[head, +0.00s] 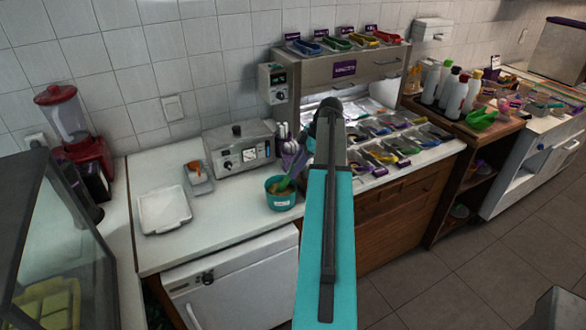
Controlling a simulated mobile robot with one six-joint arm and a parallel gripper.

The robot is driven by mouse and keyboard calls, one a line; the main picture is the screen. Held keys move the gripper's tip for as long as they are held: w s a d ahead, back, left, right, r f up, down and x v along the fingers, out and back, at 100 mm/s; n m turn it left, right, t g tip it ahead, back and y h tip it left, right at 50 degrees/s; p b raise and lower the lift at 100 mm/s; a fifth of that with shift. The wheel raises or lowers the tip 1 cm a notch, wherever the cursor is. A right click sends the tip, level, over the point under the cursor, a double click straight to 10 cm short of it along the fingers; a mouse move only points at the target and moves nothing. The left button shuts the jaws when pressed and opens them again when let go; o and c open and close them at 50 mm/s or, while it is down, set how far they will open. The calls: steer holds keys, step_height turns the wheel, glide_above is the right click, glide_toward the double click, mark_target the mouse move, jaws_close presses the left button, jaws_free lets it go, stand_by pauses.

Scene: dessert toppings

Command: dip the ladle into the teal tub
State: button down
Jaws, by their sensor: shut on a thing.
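The teal tub (281,204) stands on the white counter near its front edge, left of my arm. It holds a brownish filling. A green ladle (285,184) slants down from my gripper (295,162) into the mouth of the tub. Its lower end is at the filling, but I cannot tell how deep it is. My gripper is above and slightly right of the tub, shut on the ladle. My arm hides part of the gripper and the counter behind it.
A grey control box (241,150) stands behind the tub. A white tray (164,226) and a small container with an orange scoop (197,178) are to the left. Topping trays (384,156) fill the counter on the right. Bare counter lies left of the tub.

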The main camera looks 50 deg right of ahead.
steer(key=shift+s+d+f+t+y+b, duration=0.5)
steer(key=shift+f+t+y+b, duration=0.05)
steer(key=shift+f+t+y, duration=0.1)
steer(key=shift+s+d+f+t+y+b, duration=0.45)
steer(key=shift+d+f+t+y+b, duration=0.05)
steer(key=shift+f+t+y+b, duration=0.1)
steer(key=shift+r, duration=0.25)
step_height(320, 180, up, 10)
steer(key=p, duration=0.2)
steer(key=shift+s+d+t+y, duration=0.35)
steer(key=shift+s+t+y, duration=0.05)
steer(key=shift+t+y, duration=0.05)
stand_by(1.4)
steer(key=shift+r, duration=0.1)
stand_by(1.2)
